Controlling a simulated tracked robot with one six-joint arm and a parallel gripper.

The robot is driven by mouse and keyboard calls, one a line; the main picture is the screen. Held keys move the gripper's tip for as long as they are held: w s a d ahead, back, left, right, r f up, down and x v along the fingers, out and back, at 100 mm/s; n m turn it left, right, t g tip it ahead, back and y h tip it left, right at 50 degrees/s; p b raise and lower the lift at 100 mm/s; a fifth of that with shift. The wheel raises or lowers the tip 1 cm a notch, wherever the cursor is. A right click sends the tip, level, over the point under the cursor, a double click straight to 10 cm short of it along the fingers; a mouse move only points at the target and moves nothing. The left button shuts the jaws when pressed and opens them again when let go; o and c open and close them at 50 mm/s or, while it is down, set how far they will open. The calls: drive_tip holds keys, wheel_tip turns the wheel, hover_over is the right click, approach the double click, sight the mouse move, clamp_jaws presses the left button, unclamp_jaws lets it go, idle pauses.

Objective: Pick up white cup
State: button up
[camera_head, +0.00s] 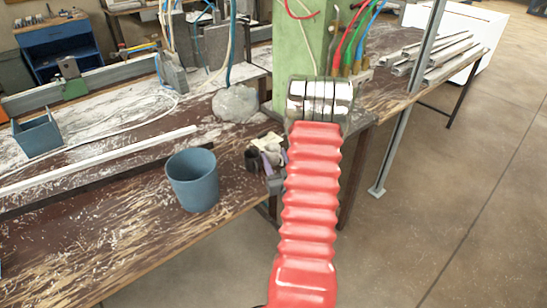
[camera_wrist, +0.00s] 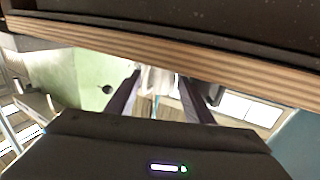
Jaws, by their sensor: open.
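My gripper (camera_wrist: 159,82) shows in the wrist view as a dark body with two dark fingers. The fingers are spread apart, with nothing visibly clamped between them. A pale, whitish shape (camera_wrist: 155,79) shows between and beyond the fingertips, partly cut off by a wooden edge; I cannot tell if it is the white cup. In the head view no white cup is clearly seen. A blue cup-like container (camera_head: 192,180) stands upright on the bench. A small pale item (camera_head: 268,148) lies among dark things near the bench edge, too small to identify.
The worn wooden bench (camera_head: 130,228) has a long metal profile (camera_head: 95,160) across it. A green post (camera_head: 300,50) with hoses rises at its corner. A blue bin (camera_head: 37,135) sits left. Open floor (camera_head: 440,190) lies right. A wooden edge (camera_wrist: 170,52) crosses the wrist view close by.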

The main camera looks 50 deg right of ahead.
sight(275, 155)
drive_tip(key=shift+x, duration=1.7)
drive_tip(key=c, duration=0.8)
drive_tip(key=shift+r, duration=0.15)
drive_tip(key=shift+r, duration=4.85)
drive_tip(key=shift+s, duration=0.1)
